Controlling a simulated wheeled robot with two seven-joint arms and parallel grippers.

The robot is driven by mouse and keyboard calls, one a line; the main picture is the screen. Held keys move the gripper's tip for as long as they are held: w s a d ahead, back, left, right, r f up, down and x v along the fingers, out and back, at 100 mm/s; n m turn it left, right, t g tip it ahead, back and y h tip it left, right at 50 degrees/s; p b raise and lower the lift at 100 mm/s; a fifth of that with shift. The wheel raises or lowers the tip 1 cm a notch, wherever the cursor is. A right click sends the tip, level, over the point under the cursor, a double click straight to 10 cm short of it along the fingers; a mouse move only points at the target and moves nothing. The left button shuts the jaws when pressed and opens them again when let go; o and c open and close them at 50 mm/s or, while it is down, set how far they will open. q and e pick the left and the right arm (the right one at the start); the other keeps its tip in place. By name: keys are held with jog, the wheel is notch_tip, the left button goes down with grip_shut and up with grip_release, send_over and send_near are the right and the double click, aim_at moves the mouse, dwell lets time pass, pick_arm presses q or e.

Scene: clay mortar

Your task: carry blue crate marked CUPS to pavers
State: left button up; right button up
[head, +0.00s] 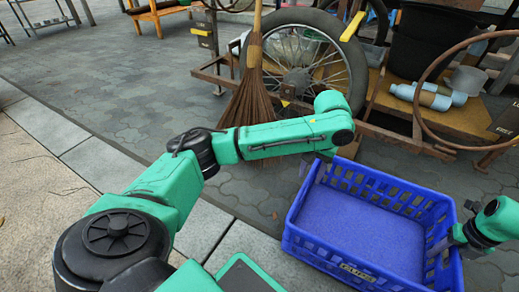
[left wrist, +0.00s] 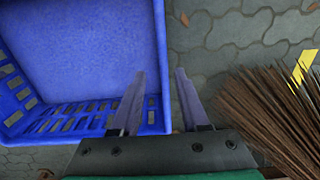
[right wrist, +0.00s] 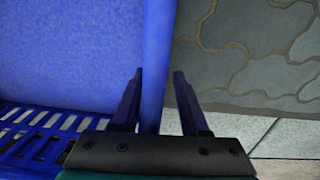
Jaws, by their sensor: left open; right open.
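My right gripper (head: 442,246) is at the crate's right wall. In the right wrist view its open fingers (right wrist: 157,75) straddle that wall (right wrist: 157,40). Contact cannot be told.
A broom (head: 255,90) leans by a cart wheel (head: 300,60) behind the crate; its bristles (left wrist: 270,110) are close to my left gripper. A wooden cart with bottles (head: 430,97) stands at the back right. Pale kerb slabs (head: 105,165) and open paving lie left.

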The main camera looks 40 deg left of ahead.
jog(key=shift+r, duration=0.1)
pick_arm(q)
notch_tip(320, 180, up, 4)
jog(key=shift+d+f, duration=0.1)
jog(key=shift+f, duration=0.1)
pick_arm(e)
notch_tip(320, 180, up, 12)
jog(key=shift+d, duration=0.25)
